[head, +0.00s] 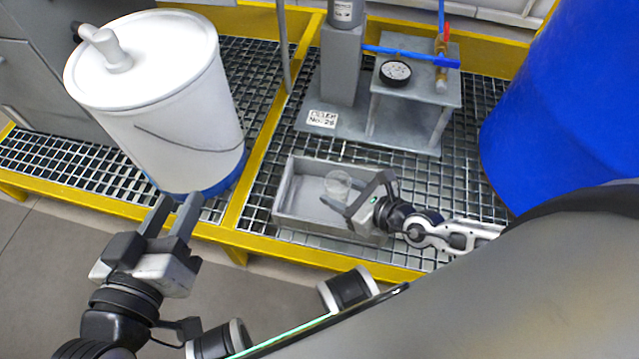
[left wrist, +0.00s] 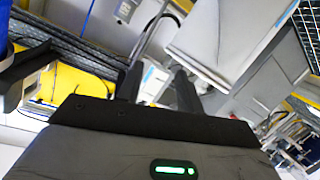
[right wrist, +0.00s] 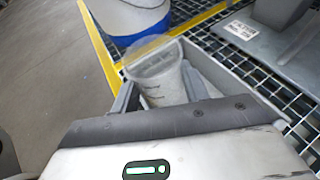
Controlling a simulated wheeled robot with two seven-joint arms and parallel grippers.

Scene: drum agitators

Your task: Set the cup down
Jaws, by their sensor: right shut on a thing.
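A clear, see-through cup (head: 338,184) is at the grey tray (head: 284,195) in the head view. In the right wrist view the cup (right wrist: 160,78) stands between the two fingers of my right gripper (right wrist: 160,92), with dark marks on its side. My right gripper (head: 352,193) is shut on the cup, over the tray's right part. I cannot tell whether the cup's base touches the tray floor. My left gripper (head: 178,204) is open and empty, in front of the white drum, with a gap between its fingers in the left wrist view (left wrist: 157,82).
A white lidded drum (head: 170,110) with a blue base stands at left. A large blue drum (head: 560,110) is at right. Yellow-edged grating (head: 262,170) lies beneath; the tray's left part is empty.

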